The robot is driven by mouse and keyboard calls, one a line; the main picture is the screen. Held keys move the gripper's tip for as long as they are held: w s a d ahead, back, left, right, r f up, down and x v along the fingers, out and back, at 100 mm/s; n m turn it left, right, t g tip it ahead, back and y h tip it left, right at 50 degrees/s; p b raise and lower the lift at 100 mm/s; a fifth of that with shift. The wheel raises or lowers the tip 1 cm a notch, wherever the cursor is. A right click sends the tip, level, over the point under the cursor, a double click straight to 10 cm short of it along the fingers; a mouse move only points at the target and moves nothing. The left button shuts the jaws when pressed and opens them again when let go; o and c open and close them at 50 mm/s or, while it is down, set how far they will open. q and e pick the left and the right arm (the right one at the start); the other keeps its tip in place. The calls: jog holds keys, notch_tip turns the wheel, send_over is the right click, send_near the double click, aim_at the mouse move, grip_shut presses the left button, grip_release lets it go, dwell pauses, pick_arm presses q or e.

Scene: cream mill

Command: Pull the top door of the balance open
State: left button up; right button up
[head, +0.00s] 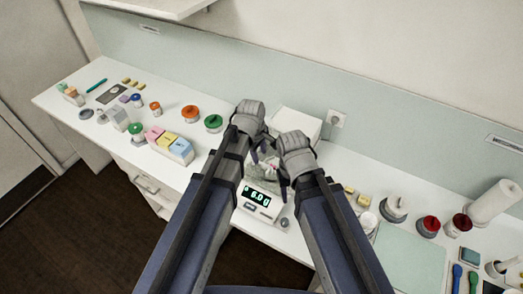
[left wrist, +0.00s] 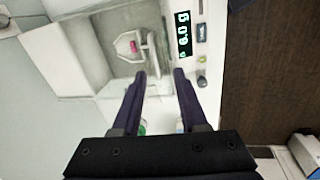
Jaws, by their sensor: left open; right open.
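The white balance (head: 262,210) stands on the bench under my two grippers, its lit display reading 6.0 g. In the left wrist view the balance (left wrist: 203,15) shows its weighing chamber from above, with a small pale dish holding something pink (left wrist: 133,46) inside. I cannot tell the top door's edge or handle, or how far it is open. My left gripper (left wrist: 160,74) is open and empty, its fingertips over the front edge of the chamber near the display. My right gripper (head: 282,178) is open close beside it, right of the left one; its fingertips are partly hidden.
A white box-like part (head: 297,121) stands behind the grippers near the wall. Left are pastel boxes (head: 168,145) and jars with green (head: 213,122) and orange lids. Right are red-lidded jars (head: 428,226), a pale green mat (head: 408,255) and a paper roll (head: 494,203).

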pick_arm(q)
jog(key=shift+w+r+n, duration=0.45)
jog(key=shift+n, duration=0.15)
pick_arm(e)
jog(key=shift+r, duration=0.4)
pick_arm(q)
jog(key=shift+f, duration=0.1)
pick_arm(e)
jog(key=shift+f, duration=0.1)
pick_arm(q)
jog(key=b, duration=0.8)
send_over(261, 170)
notch_tip(261, 170, down, 8)
jog(key=shift+w+r, duration=0.1)
jog(key=shift+r, duration=0.1)
pick_arm(e)
notch_tip(261, 170, down, 8)
jog(key=shift+r, duration=0.25)
pick_arm(q)
jog(key=shift+c, duration=0.4)
grip_shut()
